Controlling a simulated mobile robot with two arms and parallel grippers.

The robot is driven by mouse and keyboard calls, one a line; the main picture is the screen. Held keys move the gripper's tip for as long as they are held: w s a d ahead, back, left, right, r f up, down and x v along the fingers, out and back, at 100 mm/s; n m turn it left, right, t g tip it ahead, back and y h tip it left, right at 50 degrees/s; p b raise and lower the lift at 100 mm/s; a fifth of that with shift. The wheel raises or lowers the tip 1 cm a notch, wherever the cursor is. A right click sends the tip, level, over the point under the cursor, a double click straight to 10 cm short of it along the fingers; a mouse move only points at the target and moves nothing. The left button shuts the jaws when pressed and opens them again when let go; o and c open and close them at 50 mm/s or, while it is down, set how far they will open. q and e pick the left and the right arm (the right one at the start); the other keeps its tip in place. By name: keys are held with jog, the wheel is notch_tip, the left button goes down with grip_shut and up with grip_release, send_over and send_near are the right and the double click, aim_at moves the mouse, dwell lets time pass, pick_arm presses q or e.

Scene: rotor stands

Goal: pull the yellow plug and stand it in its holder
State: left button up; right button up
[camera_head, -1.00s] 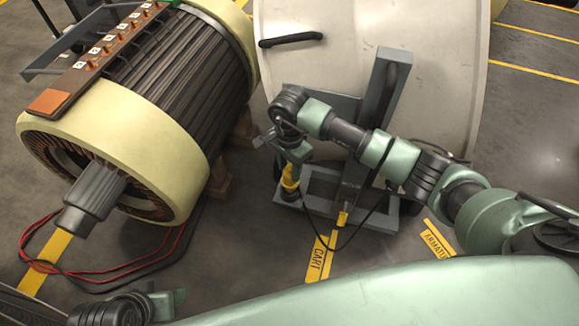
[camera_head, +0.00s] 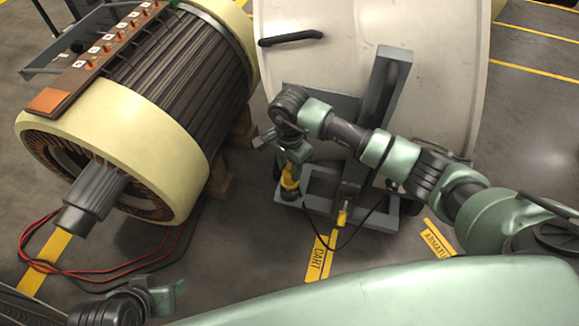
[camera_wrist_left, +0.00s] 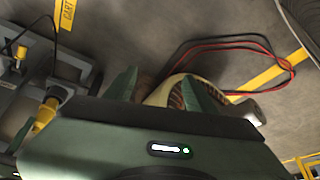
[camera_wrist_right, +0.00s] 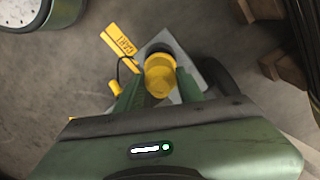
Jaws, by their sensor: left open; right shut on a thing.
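The yellow plug (camera_head: 289,178) is upright at the left front corner of the grey cart frame. My right gripper (camera_head: 291,163) is shut on it from above; the right wrist view shows the plug (camera_wrist_right: 160,76) between the two fingers. A black round piece (camera_wrist_right: 160,47) lies at the plug's lower end, over the cart's grey plate. I cannot tell whether this is a holder or how deep the plug sits. The left wrist view also shows the plug (camera_wrist_left: 43,115). My left gripper (camera_wrist_left: 156,92) is open and empty, low at the left in the head view.
A smaller yellow piece (camera_head: 342,217) stands on the cart (camera_head: 372,218), with a thin black cable looping near it. A large cream-ringed machine (camera_head: 130,125) stands left, with red and black cables (camera_head: 95,270) on the floor. A big pale drum (camera_head: 345,50) stands behind the cart.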

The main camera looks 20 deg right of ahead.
pick_arm(q)
jog(key=shift+w+d+r+t+h+b, duration=0.1)
jog(key=shift+w+d+r+t+b, duration=0.2)
jog(key=shift+w, duration=0.35)
jog(key=shift+w+d+r+t+h+p, duration=0.15)
jog(key=shift+w+t, duration=0.3)
jog(key=shift+w, duration=0.25)
jog(key=shift+w+d+r+t+h+b, duration=0.1)
jog(key=shift+w+d+r+t+b, duration=0.2)
jog(key=shift+w, duration=0.35)
pick_arm(e)
jog(key=shift+f, duration=0.45)
pick_arm(q)
jog(key=shift+w+f, duration=0.1)
jog(key=shift+w, duration=0.1)
pick_arm(e)
jog(key=shift+f+b, duration=0.3)
jog(key=shift+f, duration=0.4)
pick_arm(q)
jog(key=w+d+r+t, duration=0.2)
jog(key=w+r+t, duration=0.2)
jog(key=w, duration=0.2)
jog(key=shift+r+h+b, duration=0.15)
jog(key=shift+h+b, duration=0.25)
jog(key=shift+h, duration=0.05)
pick_arm(e)
jog(key=shift+f, duration=0.2)
